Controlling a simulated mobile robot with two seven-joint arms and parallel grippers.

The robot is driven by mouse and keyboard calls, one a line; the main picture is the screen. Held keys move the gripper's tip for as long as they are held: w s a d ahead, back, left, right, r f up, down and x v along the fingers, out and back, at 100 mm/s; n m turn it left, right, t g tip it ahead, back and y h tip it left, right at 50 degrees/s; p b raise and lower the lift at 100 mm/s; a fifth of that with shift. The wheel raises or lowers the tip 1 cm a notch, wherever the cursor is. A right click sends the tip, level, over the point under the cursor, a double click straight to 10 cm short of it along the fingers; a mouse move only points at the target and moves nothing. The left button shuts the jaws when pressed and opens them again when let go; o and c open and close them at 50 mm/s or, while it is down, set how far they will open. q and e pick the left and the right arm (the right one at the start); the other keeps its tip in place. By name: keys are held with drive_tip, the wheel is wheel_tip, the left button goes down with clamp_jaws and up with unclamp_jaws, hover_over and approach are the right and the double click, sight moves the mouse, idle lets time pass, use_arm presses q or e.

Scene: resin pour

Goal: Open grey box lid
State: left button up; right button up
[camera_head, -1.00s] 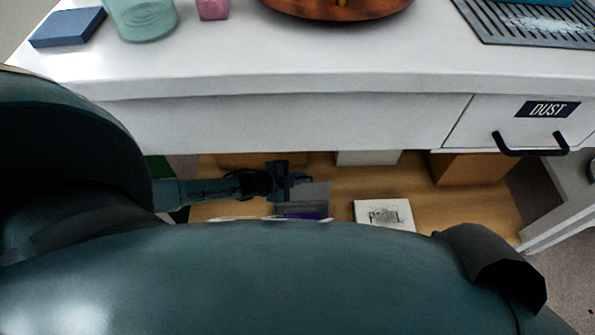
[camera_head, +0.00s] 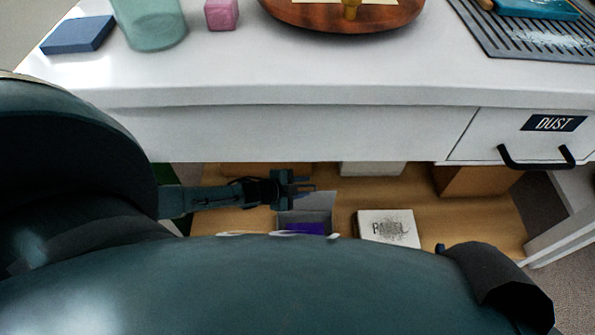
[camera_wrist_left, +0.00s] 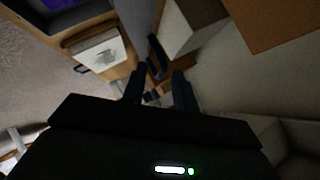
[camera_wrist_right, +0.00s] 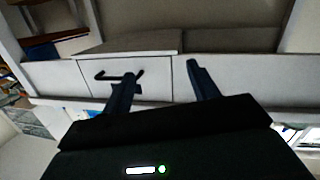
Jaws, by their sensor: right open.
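The grey box (camera_head: 317,217) is on the wooden shelf under the worktop, partly hidden by my own body. Its inside shows, with something purple (camera_head: 305,228) in it. A light grey panel (camera_head: 324,199) stands at its back right and looks like the raised lid. My left gripper (camera_head: 303,185) is open just behind and above the box; I cannot tell whether it touches the panel. In the left wrist view its fingers (camera_wrist_left: 158,88) are apart and empty, with the box (camera_wrist_left: 62,18) at the top left. My right gripper (camera_wrist_right: 158,75) is open and empty, facing drawer fronts.
A white labelled box (camera_head: 388,228) sits right of the grey box. Another white box (camera_head: 372,168) and a brown box (camera_head: 475,181) stand farther back. The worktop (camera_head: 290,85) overhangs the shelf, and a drawer marked DUST (camera_head: 480,136) has a black handle.

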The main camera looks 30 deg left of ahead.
use_arm(q)
drive_tip(key=p+v, duration=0.6)
drive_tip(key=v, duration=0.7)
use_arm(e)
drive_tip(key=r, duration=0.1)
drive_tip(key=s+d+m+g, duration=0.1)
drive_tip(key=r+m+g+h, duration=0.1)
drive_tip(key=shift+s+d+r, duration=0.3)
drive_tip(key=shift+d+r, duration=0.05)
